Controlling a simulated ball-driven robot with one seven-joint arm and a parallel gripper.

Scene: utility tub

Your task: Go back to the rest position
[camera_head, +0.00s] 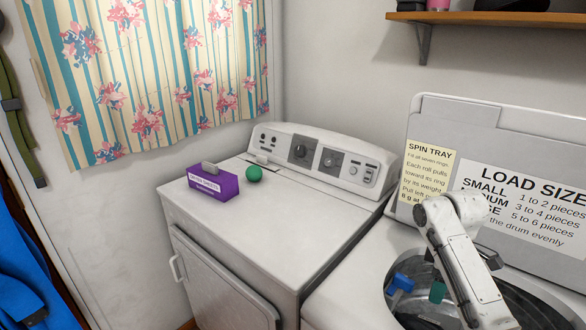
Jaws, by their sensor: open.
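My white arm comes in from the lower right and bends above the open washer (352,290). My gripper (491,259) is mostly hidden behind my own arm; only a dark part of it shows at the arm's right side, above the drum opening. It is open, and I see nothing held in it. A blue piece (401,283) and a teal piece (438,292) show in the drum opening, left of my arm. My arm partly covers the opening.
The raised washer lid (510,125) stands behind my arm with a spin tray note (430,170) and a load size label (525,205). A dryer (270,225) at left carries a purple box (213,186) and a green ball (254,174). A wooden shelf (500,17) hangs above.

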